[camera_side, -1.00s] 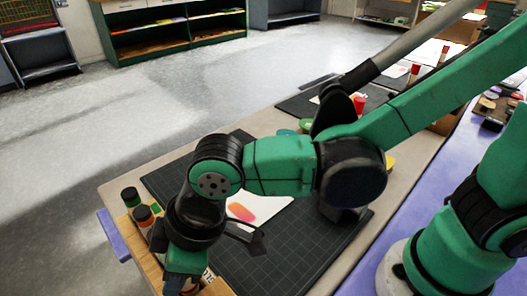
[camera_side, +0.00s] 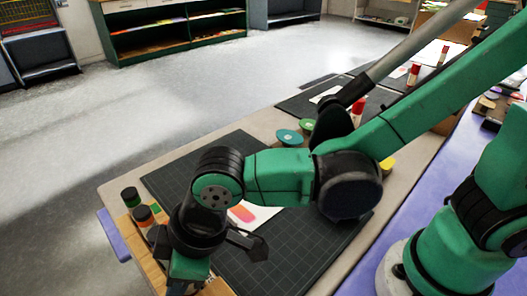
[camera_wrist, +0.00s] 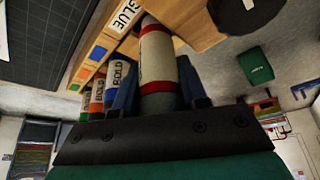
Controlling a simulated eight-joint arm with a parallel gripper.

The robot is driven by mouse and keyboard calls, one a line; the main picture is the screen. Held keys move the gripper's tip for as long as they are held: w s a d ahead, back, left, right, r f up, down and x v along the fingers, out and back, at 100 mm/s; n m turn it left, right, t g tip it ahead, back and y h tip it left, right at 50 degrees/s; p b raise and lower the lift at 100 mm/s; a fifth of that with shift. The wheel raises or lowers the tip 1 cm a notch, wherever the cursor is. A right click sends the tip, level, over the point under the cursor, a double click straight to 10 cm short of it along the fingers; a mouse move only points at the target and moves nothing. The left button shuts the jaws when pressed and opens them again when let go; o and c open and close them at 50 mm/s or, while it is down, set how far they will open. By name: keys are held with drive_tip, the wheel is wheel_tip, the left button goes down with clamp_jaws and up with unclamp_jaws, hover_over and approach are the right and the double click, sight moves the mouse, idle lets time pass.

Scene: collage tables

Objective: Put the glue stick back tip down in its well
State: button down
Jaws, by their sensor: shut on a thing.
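The glue stick (camera_wrist: 158,52) is a white tube with red bands and a grey end, clasped between the blue fingers of my gripper (camera_wrist: 160,88) in the wrist view. Its far end meets the wooden rack (camera_wrist: 192,28) beside the GLUE label (camera_wrist: 126,14). Whether that end is inside a well or just in front of the wood cannot be told. In the side view, my gripper (camera_side: 187,286) is at the bottom edge, mostly cut off, and the glue stick cannot be made out there. Part of the rack (camera_side: 151,268) shows left of it.
Several bold markers (camera_wrist: 114,78) stand in the rack beside the gripper; dark-capped ones (camera_side: 130,197) show in the side view. A dark gridded mat (camera_side: 262,262) with a picture card (camera_side: 243,215) lies right of the rack. Teal and green round items (camera_side: 289,136) sit behind my arm.

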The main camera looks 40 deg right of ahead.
drive_tip(key=shift+f, duration=0.2)
drive_tip(key=shift+f, duration=0.3)
drive_tip(key=shift+f, duration=0.5)
idle(0.4)
drive_tip(key=shift+c, duration=2)
unclamp_jaws()
drive_tip(key=shift+s, duration=0.1)
drive_tip(key=shift+a+r, duration=0.1)
drive_tip(key=shift+r, duration=3.7)
